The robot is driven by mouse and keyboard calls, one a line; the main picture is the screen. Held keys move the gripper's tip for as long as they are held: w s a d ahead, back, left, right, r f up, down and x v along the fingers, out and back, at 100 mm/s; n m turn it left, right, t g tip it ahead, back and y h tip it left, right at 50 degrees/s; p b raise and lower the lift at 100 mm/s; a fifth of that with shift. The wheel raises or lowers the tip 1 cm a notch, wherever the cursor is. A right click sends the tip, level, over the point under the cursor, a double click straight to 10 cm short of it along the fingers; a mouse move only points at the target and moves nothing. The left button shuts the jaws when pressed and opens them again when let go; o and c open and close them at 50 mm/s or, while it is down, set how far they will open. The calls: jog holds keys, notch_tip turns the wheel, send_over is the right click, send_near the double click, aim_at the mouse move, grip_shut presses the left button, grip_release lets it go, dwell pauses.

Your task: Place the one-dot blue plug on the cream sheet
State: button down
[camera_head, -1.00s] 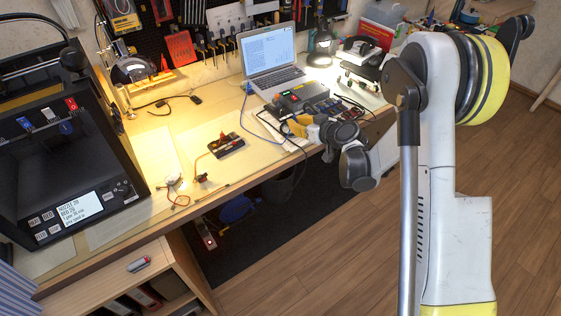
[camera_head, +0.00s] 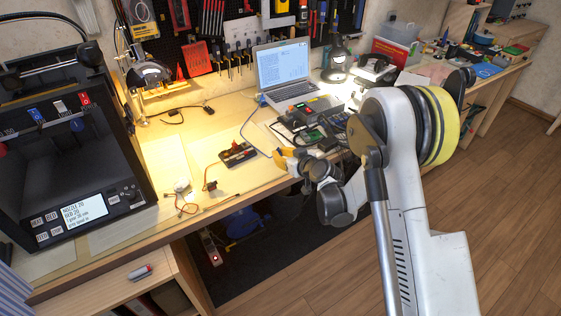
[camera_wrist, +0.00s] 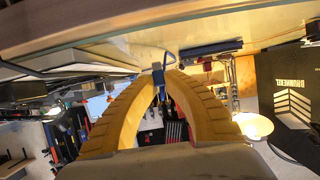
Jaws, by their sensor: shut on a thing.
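My gripper (camera_head: 280,158) is near the desk's front edge, to the right of the black-and-red module, with its yellow fingers pointing left. In the wrist view its fingertips (camera_wrist: 164,72) close together on a small blue piece, which I take for the blue plug (camera_wrist: 158,68). Its dot marking is too small to read. In the head view the held plug cannot be made out. A pale cream sheet (camera_head: 207,138) lies on the desk around the module, apart from the gripper; its borders are hard to tell from the lit desktop.
The black-and-red module (camera_head: 237,154) and a small wired part (camera_head: 211,186) lie on the desk. A black printer (camera_head: 70,210) stands at the left.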

notch_tip(320, 180, down, 2)
jog(key=shift+f+b, duration=0.15)
jog(key=shift+b, duration=0.2)
jog(key=shift+r, duration=0.2)
jog(key=shift+f, duration=0.1)
jog(key=c, duration=1.5)
grip_release()
jog(key=shift+f, duration=0.1)
